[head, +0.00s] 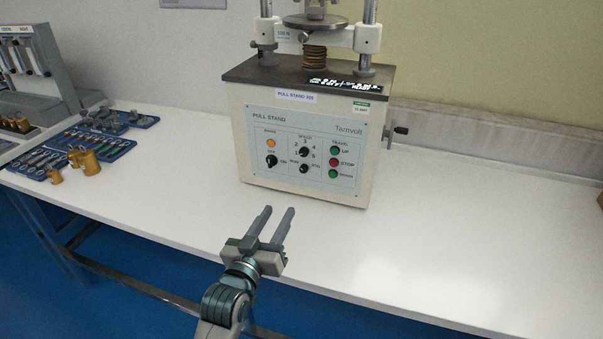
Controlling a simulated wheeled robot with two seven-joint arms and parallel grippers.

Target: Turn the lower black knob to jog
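The pull stand (243,148) is a cream machine with a dark top, standing on the white bench. Its pale blue front panel carries a lower black knob (304,169) between small labels, RUN on its left and one too small to read surely on its right. An upper black speed knob (304,151) sits just above it, and a black on/off knob (271,161) is to the left. My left gripper (276,211) is open and empty, in front of and below the panel, apart from the knobs, its fingers pointing toward the machine. My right gripper is not in view.
Green, red (334,162) and green buttons line the panel's right side. A black crank handle (400,131) juts from the machine's right side. Brass weights (86,163) and blue trays (63,155) lie at left. The white bench (450,220) is clear at right.

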